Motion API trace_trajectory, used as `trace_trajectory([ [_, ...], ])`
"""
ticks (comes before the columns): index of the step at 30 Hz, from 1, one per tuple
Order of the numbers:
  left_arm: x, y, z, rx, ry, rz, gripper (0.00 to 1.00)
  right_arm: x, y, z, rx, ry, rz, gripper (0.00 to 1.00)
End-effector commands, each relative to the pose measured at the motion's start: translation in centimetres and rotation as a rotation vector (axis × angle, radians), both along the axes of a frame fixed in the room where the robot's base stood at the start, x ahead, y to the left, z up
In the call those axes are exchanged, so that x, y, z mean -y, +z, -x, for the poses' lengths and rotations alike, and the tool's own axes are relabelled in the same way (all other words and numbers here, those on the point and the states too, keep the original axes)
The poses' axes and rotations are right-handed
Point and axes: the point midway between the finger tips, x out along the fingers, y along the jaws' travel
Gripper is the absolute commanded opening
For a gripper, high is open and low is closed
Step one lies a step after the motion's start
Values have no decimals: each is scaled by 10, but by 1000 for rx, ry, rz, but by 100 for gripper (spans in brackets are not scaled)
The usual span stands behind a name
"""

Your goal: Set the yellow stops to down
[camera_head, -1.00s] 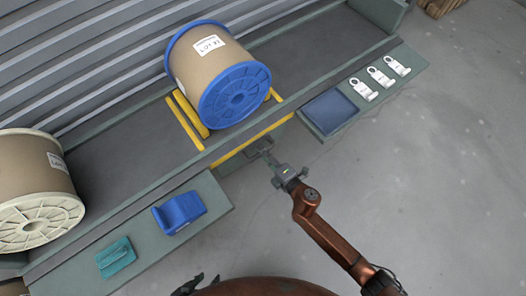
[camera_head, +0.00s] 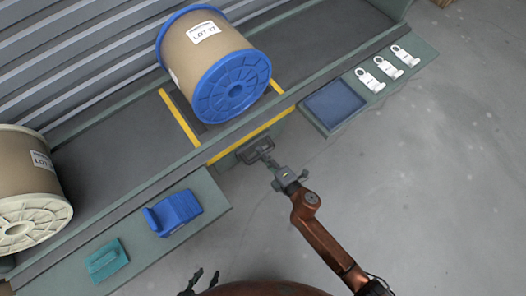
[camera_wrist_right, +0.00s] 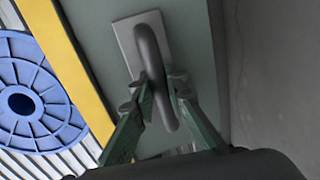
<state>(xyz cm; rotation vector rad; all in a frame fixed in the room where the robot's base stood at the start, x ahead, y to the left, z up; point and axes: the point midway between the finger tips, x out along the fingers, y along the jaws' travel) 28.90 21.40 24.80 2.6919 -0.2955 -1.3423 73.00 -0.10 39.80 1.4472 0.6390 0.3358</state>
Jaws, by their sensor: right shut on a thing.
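The yellow stops show no raised bar beside the blue-flanged spool (camera_head: 205,50). A flat yellow strip (camera_head: 181,119) lies on the track left of it, and another is partly visible at its right. Below the track edge, a dark grey lever handle (camera_head: 247,153) sits on the green front panel. In the right wrist view the handle (camera_wrist_right: 146,45) stands out from a light plate. My right gripper (camera_head: 265,157) is shut on the handle, with green fingers (camera_wrist_right: 158,105) on both sides. My left gripper (camera_head: 204,281) is at the bottom edge, small and dark, its fingers apart and empty.
A cream-flanged spool (camera_head: 28,180) stands on the track at left. A shelf holds a blue cradle block (camera_head: 173,212) and a teal block (camera_head: 105,260). The right shelf has a blue tray (camera_head: 335,106) and several white tags (camera_head: 369,80). The floor at right is clear.

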Motion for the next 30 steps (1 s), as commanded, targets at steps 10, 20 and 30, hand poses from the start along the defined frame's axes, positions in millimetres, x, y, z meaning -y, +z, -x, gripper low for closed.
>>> trace_trajectory([
  [10,0,-1,0,-2,0,0,40,1,-7,2,-9,-1,4,29],
  [20,0,0,0,-1,-1,-1,40,3,-4,2,-5,-2,3,31],
  [30,0,0,0,-1,0,0,40,34,6,46,-7,-2,6,31],
])
